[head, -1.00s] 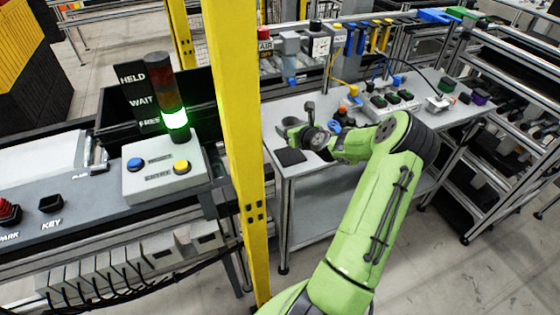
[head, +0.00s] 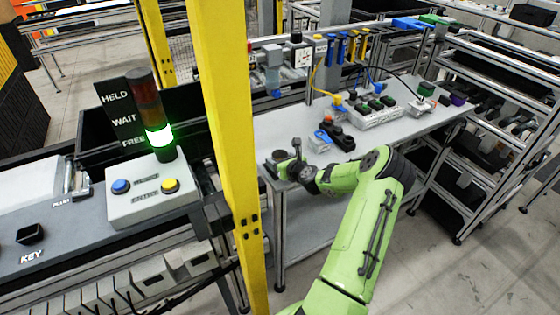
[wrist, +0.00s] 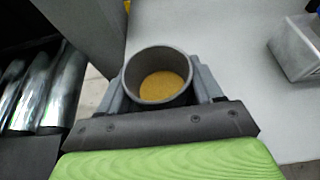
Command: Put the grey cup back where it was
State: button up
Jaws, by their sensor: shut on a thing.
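The grey cup (wrist: 159,77) is upright between the two fingers of my gripper (wrist: 160,88) in the wrist view. A yellow-brown material shows inside it. My gripper is shut on the cup, one finger on each side. In the head view my gripper (head: 283,164) is at the near left corner of the grey worktable (head: 400,131), and the cup (head: 279,156) shows there as a small dark shape. A dark square pad (head: 269,167) is at that corner, partly hidden by the gripper and cup. I cannot tell whether the cup touches it.
A yellow post (head: 230,140) stands left of the arm. A control box (head: 150,195) with blue and yellow buttons and a lit green lamp (head: 160,136) is further left. A shelf rack (head: 490,130) is at right.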

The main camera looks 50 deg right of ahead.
jog(key=shift+f, duration=0.2)
jog(key=o, duration=1.1)
jog(key=shift+o, duration=0.2)
jog(key=shift+r, duration=0.1)
jog(key=shift+s+r, duration=0.1)
jog(key=shift+r, duration=0.1)
jog(key=v, duration=1.1)
jog(key=shift+s+p, duration=0.4)
jog(key=shift+a, duration=0.1)
